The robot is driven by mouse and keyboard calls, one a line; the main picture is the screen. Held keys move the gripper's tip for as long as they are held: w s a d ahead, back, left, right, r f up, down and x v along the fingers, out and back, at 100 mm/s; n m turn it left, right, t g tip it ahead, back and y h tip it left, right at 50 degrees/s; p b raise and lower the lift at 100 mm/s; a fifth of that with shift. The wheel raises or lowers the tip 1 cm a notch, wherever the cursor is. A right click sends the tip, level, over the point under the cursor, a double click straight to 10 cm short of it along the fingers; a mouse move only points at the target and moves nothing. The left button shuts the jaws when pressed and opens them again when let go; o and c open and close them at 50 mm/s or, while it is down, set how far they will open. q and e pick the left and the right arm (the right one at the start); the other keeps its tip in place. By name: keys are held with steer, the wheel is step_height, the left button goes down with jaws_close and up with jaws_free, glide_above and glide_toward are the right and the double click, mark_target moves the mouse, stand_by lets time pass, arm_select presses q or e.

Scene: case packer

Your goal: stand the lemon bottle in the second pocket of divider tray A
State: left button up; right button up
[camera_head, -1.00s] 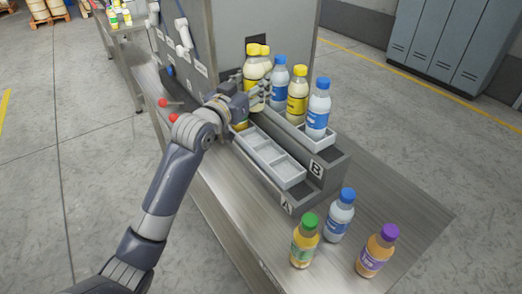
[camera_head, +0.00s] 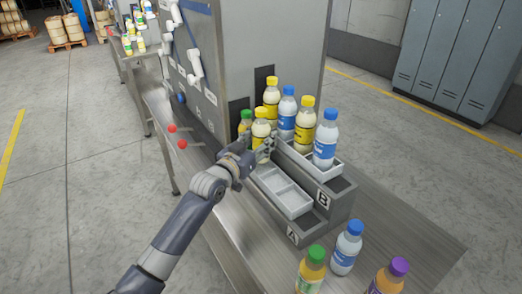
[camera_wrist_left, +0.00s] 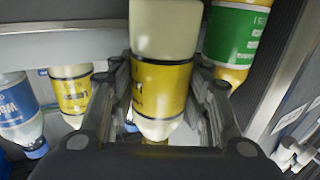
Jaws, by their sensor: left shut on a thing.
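My left gripper (camera_head: 264,149) is shut on the lemon bottle (camera_head: 261,127), which has a yellow cap and pale yellow contents. The bottle is upright over the far part of divider tray A (camera_head: 296,212), just in front of a green-capped bottle (camera_head: 245,121). The hand hides its lower part, so I cannot tell whether its base touches the pocket floor. In the left wrist view the lemon bottle (camera_wrist_left: 162,88) stands between the fingers, with the green-labelled bottle (camera_wrist_left: 238,42) close on its right. The nearer pockets of tray A are empty. My right gripper is out of view.
Tray B (camera_head: 338,170), on the higher step, holds a row of yellow-capped (camera_head: 304,126) and blue-capped bottles (camera_head: 325,140). A grey machine (camera_head: 285,45) stands behind. Loose green-capped (camera_head: 311,270), blue-capped (camera_head: 346,248) and purple-capped bottles (camera_head: 388,278) stand at the table's near end.

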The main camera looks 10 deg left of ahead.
arm_select(q)
steer(key=shift+f, duration=1.95)
steer(key=o, duration=1)
steer(key=shift+f, duration=0.15)
